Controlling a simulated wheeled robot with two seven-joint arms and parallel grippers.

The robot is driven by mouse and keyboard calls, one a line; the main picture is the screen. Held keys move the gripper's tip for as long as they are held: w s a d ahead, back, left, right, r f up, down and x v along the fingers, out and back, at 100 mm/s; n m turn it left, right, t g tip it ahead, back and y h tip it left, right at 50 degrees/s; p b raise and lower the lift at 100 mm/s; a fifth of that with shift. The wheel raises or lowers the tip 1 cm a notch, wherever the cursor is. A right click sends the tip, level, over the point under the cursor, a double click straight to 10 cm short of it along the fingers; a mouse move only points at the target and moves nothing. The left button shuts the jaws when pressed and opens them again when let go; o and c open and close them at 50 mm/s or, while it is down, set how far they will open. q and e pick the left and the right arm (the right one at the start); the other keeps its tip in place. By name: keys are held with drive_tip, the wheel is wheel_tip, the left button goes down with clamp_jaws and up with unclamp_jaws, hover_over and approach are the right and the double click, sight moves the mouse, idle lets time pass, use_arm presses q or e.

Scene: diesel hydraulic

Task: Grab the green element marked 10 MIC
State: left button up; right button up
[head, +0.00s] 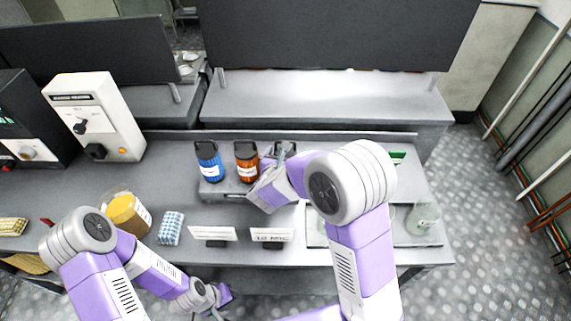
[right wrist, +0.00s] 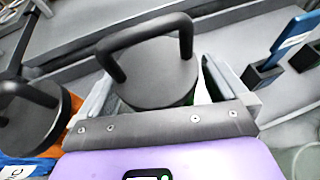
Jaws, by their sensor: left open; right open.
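A canister with a black lid and looped handle (right wrist: 155,75) stands between the spread fingers of my right gripper (right wrist: 160,90) in the right wrist view. A sliver of green shows below its lid; its marking is hidden. In the head view my right gripper (head: 268,188) is over the right end of the canister row, and the canister's dark handle (head: 285,149) shows just behind it. The gripper is open; I cannot tell whether a finger touches the canister. My left gripper (head: 220,298) is open and empty, low in front of the bench.
A blue canister (head: 208,162) and an orange canister (head: 246,163) stand to the left on the same grey block. Glassware (head: 422,220) stands at right.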

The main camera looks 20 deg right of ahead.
drive_tip(key=shift+c, duration=0.5)
drive_tip(key=c, duration=1)
drive_tip(key=shift+r, duration=0.1)
